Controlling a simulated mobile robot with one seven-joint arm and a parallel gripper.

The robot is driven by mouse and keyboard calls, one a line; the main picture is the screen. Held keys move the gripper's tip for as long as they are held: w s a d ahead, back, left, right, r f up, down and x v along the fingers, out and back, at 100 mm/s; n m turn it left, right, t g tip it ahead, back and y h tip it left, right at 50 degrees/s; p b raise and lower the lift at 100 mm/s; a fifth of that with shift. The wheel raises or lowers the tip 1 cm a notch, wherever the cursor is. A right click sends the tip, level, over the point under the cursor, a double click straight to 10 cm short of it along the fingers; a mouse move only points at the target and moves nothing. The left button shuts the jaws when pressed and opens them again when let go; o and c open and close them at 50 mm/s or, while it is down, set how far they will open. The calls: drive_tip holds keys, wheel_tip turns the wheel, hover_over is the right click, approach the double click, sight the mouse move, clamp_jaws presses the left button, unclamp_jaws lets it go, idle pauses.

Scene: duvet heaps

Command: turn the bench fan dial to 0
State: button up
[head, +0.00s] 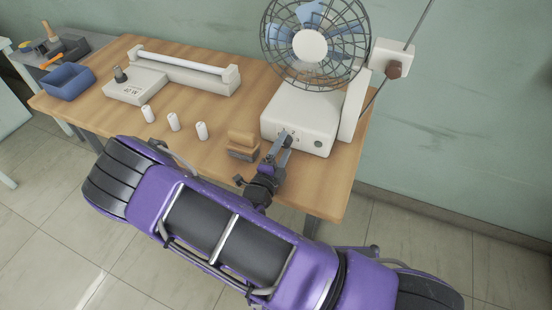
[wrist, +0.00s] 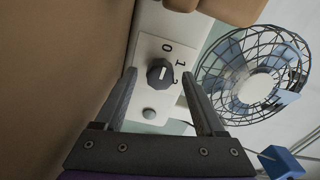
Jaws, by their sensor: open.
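The bench fan (head: 300,110) has a white base and a round wire cage, and stands at the right end of the wooden bench. In the wrist view its dial (wrist: 158,76) is a dark round knob with a white mark, on a pale plate (wrist: 150,48) printed 0, 1 and 2. Which number the mark points at is hard to tell. My gripper (head: 284,140) is at the front of the base and hides the dial in the head view. In the wrist view my gripper (wrist: 158,82) is open, one finger on each side of the dial, with visible gaps.
A round grey button (wrist: 148,114) sits beside the dial. A brown block stack (head: 242,146) stands just left of my gripper. Several white cylinders (head: 173,122), a white lamp unit (head: 135,88) and a blue bin (head: 68,82) are farther left on the bench (head: 205,108).

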drive_tip(key=v, duration=1.7)
